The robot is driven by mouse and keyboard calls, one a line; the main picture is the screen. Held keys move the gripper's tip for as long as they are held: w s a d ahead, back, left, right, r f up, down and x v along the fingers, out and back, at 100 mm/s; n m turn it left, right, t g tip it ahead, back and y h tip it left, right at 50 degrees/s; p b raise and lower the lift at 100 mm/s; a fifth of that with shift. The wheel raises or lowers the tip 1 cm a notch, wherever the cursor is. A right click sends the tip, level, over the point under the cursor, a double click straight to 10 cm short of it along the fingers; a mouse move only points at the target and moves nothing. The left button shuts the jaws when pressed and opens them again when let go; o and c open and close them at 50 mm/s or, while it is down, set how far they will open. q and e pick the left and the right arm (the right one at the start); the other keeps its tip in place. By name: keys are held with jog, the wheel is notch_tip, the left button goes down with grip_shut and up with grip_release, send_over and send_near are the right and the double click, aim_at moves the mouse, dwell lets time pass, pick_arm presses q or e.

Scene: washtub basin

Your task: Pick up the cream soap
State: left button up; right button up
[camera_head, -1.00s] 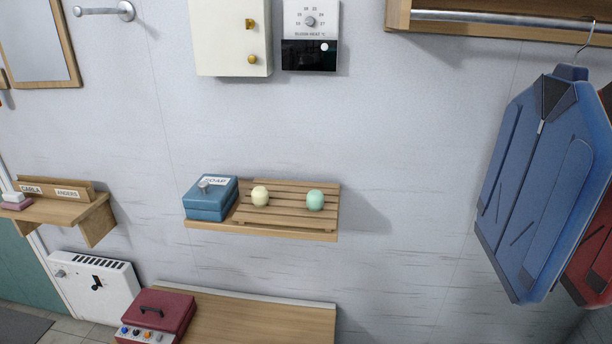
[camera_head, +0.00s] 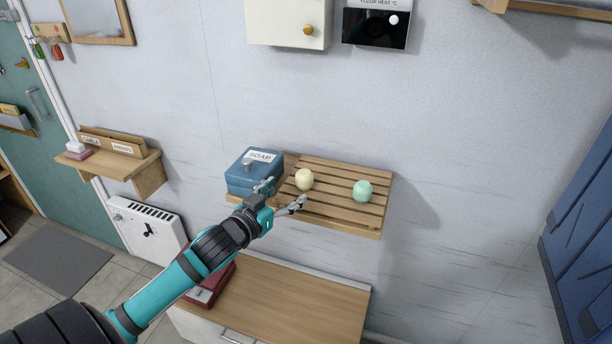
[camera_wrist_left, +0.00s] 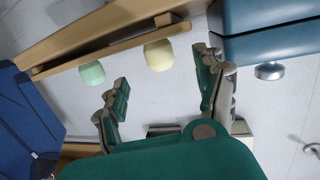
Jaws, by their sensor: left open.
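The cream soap (camera_head: 304,179) is a small rounded block on a slatted wooden shelf (camera_head: 342,223), just right of the blue soap box (camera_head: 247,172). It also shows in the left wrist view (camera_wrist_left: 158,55), beyond the gap between the fingers. My left gripper (camera_head: 279,195) is open and empty. In the head view it appears at the shelf's front edge, below and left of the cream soap, with its fingers apart. The soap does not appear to be between the fingertips. My right gripper is not in view.
A mint-green soap (camera_head: 362,190) sits right of the cream one. The blue box stands close on the left. A wooden cabinet (camera_head: 290,300) with a red case (camera_head: 212,287) is below.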

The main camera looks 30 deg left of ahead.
aim_at(300, 182)
pick_arm(q)
jog(key=w, duration=0.3)
jog(key=shift+w+f+p, duration=0.2)
jog(key=shift+w+p, duration=0.1)
jog(key=shift+w, duration=0.1)
jog(key=shift+w+a, duration=0.1)
jog(key=shift+w, duration=0.35)
jog(key=w+p, duration=0.2)
jog(key=w, duration=0.1)
jog(key=shift+w+f, duration=0.1)
jog(key=shift+w, duration=0.25)
jog(key=shift+w+f, duration=0.2)
jog(key=shift+w, duration=0.25)
jog(key=shift+s, duration=0.1)
jog(key=shift+c, duration=1.2)
jog(key=c, duration=1.1)
